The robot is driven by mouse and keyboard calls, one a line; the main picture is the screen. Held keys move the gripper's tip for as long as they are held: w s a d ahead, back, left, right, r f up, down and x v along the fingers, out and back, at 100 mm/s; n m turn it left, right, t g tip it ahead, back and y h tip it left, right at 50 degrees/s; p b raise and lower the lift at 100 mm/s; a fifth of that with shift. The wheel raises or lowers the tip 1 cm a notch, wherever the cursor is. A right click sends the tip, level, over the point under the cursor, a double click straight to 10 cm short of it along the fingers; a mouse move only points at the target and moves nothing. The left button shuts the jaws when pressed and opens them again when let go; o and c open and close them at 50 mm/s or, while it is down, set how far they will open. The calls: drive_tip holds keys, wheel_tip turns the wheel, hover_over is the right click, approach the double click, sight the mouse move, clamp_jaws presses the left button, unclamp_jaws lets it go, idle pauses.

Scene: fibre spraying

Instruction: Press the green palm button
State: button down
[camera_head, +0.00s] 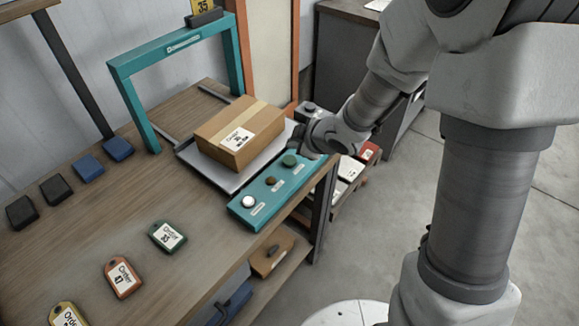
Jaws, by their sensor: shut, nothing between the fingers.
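The green palm button (290,160) is a dark green dome at the far right end of a teal button panel (239,214) along the table's right edge. A white button (248,201) and a brown button (270,182) sit on the same panel, nearer the camera. My gripper (300,146) is shut and empty. It is just above and to the right of the green button in the picture. I cannot tell whether it touches the button.
A cardboard box (222,124) labelled Order lies on a pale plate (222,178) beside the panel, with a teal frame (147,118) behind. Coloured order tags (168,236) and blue and black blocks (88,166) lie on the wooden table (95,222). A lower shelf holds a wooden tray (262,264).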

sight(287, 155)
drive_tip(key=shift+f+b, duration=0.8)
drive_tip(key=shift+f, duration=0.55)
drive_tip(key=shift+f, duration=0.1)
idle(0.9)
drive_tip(key=shift+f+b, duration=0.3)
drive_tip(key=shift+b, duration=0.05)
drive_tip(key=shift+f+b, duration=0.45)
drive_tip(key=shift+f, duration=0.05)
idle(0.5)
drive_tip(key=shift+r, duration=0.15)
drive_tip(key=shift+r+p, duration=0.8)
drive_tip(key=shift+p, duration=0.05)
wheel_tip(287, 155, up, 5)
drive_tip(key=p, duration=0.4)
drive_tip(key=shift+p, duration=0.35)
drive_tip(key=shift+d, duration=0.1)
idle(1.5)
